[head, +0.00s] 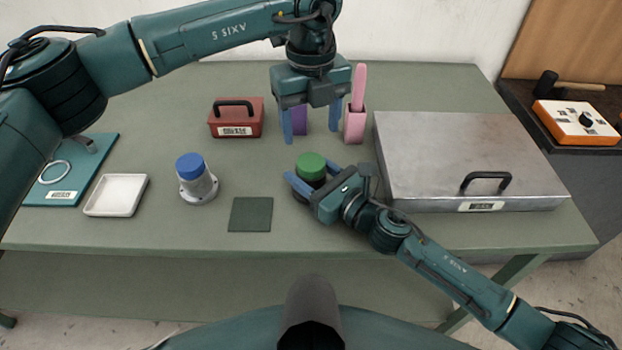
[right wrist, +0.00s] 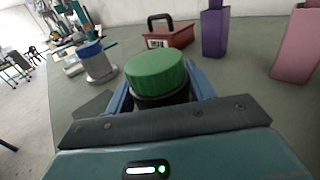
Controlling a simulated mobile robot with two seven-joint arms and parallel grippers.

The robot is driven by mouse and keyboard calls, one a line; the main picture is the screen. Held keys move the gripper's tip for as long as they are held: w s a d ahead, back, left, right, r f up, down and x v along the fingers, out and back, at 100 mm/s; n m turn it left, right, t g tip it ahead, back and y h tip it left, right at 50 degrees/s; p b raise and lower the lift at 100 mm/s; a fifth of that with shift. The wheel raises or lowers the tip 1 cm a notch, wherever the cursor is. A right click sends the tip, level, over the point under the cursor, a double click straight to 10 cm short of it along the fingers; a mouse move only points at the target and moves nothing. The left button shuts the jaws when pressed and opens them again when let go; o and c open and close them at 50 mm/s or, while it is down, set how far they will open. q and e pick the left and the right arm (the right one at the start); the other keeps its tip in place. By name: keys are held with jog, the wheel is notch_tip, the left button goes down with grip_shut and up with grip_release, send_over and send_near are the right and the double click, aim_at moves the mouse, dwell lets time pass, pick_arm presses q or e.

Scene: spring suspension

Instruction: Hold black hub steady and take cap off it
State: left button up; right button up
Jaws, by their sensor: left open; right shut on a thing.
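The black hub (head: 301,196) stands upright on the green table, right of a dark green mat. A green cap (head: 311,165) sits on top of it; the cap also shows in the right wrist view (right wrist: 156,73), with the hub's dark body (right wrist: 163,100) below it. My right gripper (head: 313,180) is shut on the black hub, its blue fingers on either side below the cap. My left gripper (head: 311,133) is open and empty, pointing down above and behind the hub, near a purple block. Much of the hub is hidden by my right gripper.
A silver cylinder with a blue cap (head: 192,182) and a white tray (head: 116,195) stand left. The dark green mat (head: 250,214) is bare. A red toolbox (head: 236,119), purple block (head: 299,120) and pink holder (head: 354,126) stand behind. A large metal case (head: 440,150) bounds the right.

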aim_at(311, 161)
jog(key=c, duration=0.7)
pick_arm(q)
jog(key=shift+m, duration=0.3)
pick_arm(e)
grip_shut()
pick_arm(q)
jog(key=m, duration=0.9)
jog(key=shift+m, duration=0.3)
jog(key=m, duration=0.8)
jog(key=shift+m, duration=0.4)
jog(key=m, duration=2)
jog(key=shift+m, duration=0.4)
jog(key=shift+f+m, duration=0.3)
notch_tip(311, 161, down, 7)
jog(key=shift+f, duration=0.2)
